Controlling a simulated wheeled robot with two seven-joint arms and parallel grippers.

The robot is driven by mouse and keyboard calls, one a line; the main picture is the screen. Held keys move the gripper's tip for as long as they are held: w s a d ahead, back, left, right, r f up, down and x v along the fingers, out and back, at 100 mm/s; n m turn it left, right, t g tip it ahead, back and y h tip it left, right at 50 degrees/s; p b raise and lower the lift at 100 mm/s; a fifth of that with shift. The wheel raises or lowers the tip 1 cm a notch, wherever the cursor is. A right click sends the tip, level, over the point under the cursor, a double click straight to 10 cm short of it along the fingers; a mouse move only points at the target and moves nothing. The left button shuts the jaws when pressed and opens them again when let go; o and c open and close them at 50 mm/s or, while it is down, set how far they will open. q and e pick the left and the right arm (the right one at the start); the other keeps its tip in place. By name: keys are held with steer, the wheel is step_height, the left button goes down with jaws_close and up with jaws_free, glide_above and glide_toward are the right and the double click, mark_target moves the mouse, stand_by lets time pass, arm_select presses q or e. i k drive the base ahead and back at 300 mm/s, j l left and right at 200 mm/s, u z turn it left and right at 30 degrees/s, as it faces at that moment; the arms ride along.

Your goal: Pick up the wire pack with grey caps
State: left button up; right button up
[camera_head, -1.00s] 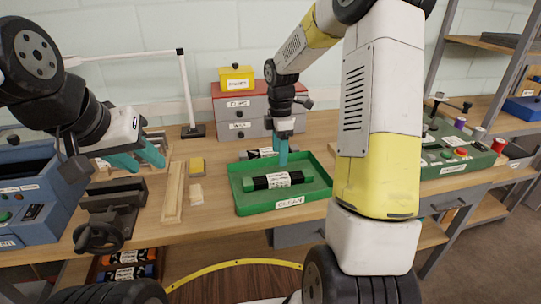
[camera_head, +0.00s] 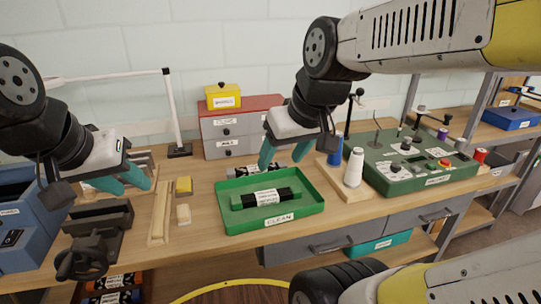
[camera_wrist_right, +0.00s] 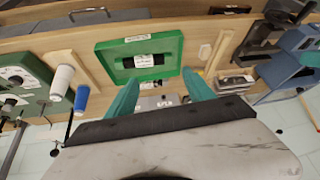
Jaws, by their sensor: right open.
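A dark wire pack (camera_head: 243,170) with a pale label lies on the table just behind the green tray, partly hidden by the tray and my right gripper; its caps look grey but are small in view. My right gripper (camera_head: 283,158) is open, its teal fingers pointing down above the table at the tray's back edge, near that pack. In the right wrist view the spread fingers (camera_wrist_right: 160,97) point toward the tray's edge, with nothing gripped. My left gripper (camera_head: 122,182) hangs at the left with its teal fingers apart and empty.
The green tray (camera_head: 232,221) holds a black wire pack with green caps (camera_head: 266,197). White and blue spools stand right of it, beside a green control machine (camera_head: 420,165). Grey drawers (camera_head: 222,135) stand behind. A vice (camera_head: 95,235) and wooden strips are left.

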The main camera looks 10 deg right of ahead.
mark_target(234, 174)
steer(key=u, duration=1.6)
steer(key=z, duration=2)
steer(key=i+l+u, duration=0.1)
steer(key=i+u, duration=0.15)
steer(key=u, duration=0.2)
steer(key=i+l+u, duration=0.2)
steer(key=u, duration=0.3)
